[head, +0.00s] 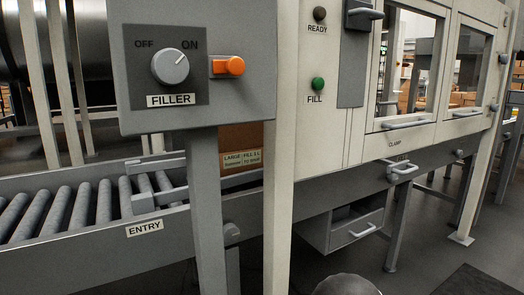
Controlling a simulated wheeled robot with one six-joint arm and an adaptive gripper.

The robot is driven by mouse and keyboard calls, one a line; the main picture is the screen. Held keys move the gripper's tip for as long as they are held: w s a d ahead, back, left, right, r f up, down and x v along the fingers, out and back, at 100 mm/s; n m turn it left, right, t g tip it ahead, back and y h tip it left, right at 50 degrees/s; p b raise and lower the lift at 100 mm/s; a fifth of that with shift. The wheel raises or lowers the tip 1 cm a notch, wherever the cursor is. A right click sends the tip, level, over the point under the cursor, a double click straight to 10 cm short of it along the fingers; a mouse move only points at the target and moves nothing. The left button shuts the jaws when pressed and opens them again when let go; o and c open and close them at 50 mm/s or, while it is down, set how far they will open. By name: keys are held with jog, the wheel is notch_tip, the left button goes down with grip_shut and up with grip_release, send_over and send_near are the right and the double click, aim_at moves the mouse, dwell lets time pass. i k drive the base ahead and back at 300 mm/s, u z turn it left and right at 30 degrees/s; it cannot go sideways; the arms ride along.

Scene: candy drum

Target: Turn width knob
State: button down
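No knob labelled for width shows in the head view. A round grey knob-like part (232,233) sits low on the conveyor side, partly hidden by the grey post; I cannot tell what it is. A grey dial (170,67) on the control box is labelled FILLER, with its white mark pointing up and right toward ON. My gripper is not in view.
A roller conveyor (65,213) labelled ENTRY leads to a cardboard box (240,145) behind the post. READY and green FILL lamps (318,84), a clamp handle (402,170) and an open drawer (342,230) are to the right.

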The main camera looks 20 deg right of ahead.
aim_at(495, 108)
jog(key=z, duration=2.3)
jog(key=i, duration=3.4)
jog(key=u, duration=0.25)
